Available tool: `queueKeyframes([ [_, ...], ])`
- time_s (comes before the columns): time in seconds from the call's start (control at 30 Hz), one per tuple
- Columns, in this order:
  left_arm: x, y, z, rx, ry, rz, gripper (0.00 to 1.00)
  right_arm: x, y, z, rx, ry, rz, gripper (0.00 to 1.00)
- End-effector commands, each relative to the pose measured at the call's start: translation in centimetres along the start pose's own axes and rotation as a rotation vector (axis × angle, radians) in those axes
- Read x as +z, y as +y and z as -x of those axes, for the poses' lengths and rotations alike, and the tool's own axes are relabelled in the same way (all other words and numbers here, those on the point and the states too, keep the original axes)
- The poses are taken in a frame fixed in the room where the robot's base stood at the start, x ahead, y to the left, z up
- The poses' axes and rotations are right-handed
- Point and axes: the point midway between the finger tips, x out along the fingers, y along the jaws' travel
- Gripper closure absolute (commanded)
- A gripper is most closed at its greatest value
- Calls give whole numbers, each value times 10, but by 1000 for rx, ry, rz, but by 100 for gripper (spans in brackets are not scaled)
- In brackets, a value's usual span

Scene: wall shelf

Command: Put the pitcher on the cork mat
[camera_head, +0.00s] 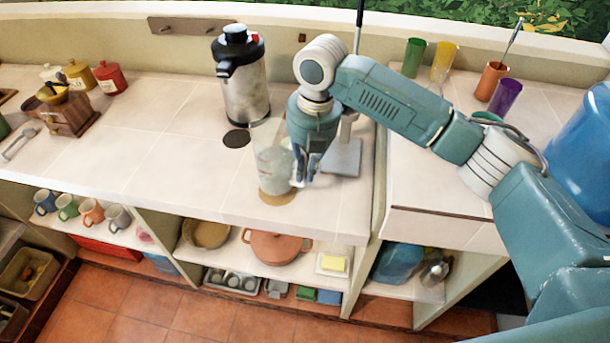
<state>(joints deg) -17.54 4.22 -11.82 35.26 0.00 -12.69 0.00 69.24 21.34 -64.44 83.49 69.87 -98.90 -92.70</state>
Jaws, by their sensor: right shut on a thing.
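The clear pitcher (271,165) stands upright near the front edge of the white counter, left of my right gripper (303,172). My right gripper comes down from above and is shut on the pitcher's right side, where its handle would be; the fingers partly hide that spot. The round tan cork mat (279,199) shows at the pitcher's base. The pitcher's bottom overlaps the mat in the picture, and I cannot tell whether it touches the mat or is slightly above it. My left gripper is not in view.
A steel airpot (245,90) stands behind the pitcher, with a dark round mat (237,138) in front of it. A grey stand (343,155) is close on the right of my gripper. Coloured glasses (442,62) stand at the back right. The counter left of the pitcher is clear.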

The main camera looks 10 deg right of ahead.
Motion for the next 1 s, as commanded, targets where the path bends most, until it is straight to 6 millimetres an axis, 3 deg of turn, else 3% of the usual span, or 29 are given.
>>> queueKeyframes([
  [0.2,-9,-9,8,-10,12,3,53,1,-2,-26,3,0,0,100],
  [0.57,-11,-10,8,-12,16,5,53,1,-2,-30,4,0,0,100],
  [0.6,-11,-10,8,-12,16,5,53,0,-3,-32,0,1,0,82],
  [0.67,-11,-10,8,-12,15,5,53,0,-3,-32,0,1,0,70],
  [1.0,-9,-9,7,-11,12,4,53,1,-3,-29,1,0,0,70],
])
